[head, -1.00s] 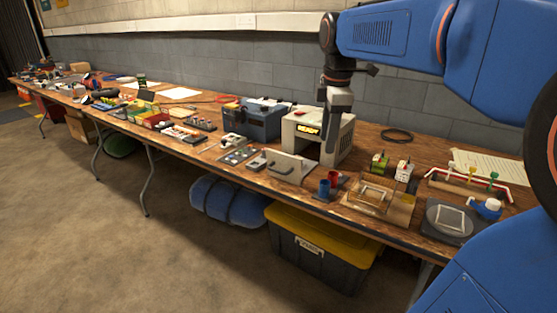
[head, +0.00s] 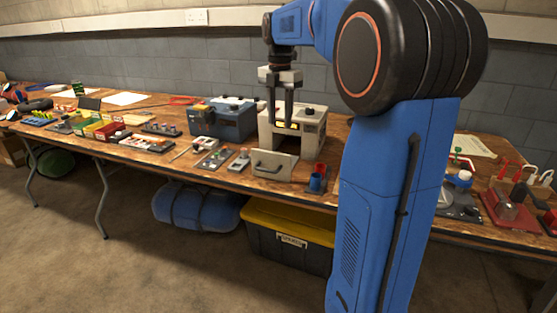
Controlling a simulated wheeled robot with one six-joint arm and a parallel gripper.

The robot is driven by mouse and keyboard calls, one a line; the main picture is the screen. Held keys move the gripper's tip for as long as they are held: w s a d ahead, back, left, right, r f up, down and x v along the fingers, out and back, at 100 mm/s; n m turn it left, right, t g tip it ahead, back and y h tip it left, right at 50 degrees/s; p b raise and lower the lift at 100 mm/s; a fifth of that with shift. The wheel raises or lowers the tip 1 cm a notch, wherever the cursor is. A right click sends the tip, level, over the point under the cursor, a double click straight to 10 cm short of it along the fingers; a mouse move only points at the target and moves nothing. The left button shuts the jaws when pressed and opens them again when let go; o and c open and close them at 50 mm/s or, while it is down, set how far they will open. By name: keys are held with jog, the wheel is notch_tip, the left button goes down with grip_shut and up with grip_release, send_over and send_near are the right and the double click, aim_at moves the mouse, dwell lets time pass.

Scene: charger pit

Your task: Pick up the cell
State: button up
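No cell can be made out for certain in the head view. The cream charger box (head: 310,127) stands on the bench, its lit display partly hidden behind my gripper. Its front flap (head: 275,166), a pale plate with a dark handle, lies lowered at the bench's front edge. My gripper (head: 280,122) points down in front of the charger's face, above the flap. Its two dark fingers appear apart, with nothing visible between them. A small stand with a blue and a red cup (head: 317,180) is just right of the flap; what is in the cups cannot be told.
A blue-grey case (head: 222,118) stands left of the charger. Small switch panels (head: 214,158) lie in front of it. My arm hides the bench right of the cups. A yellow-lidded bin (head: 290,222) and a blue roll (head: 196,206) are under the bench.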

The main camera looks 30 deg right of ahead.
notch_tip(320, 180, down, 12)
jog(key=shift+f, duration=0.1)
dwell(0.5)
grip_shut()
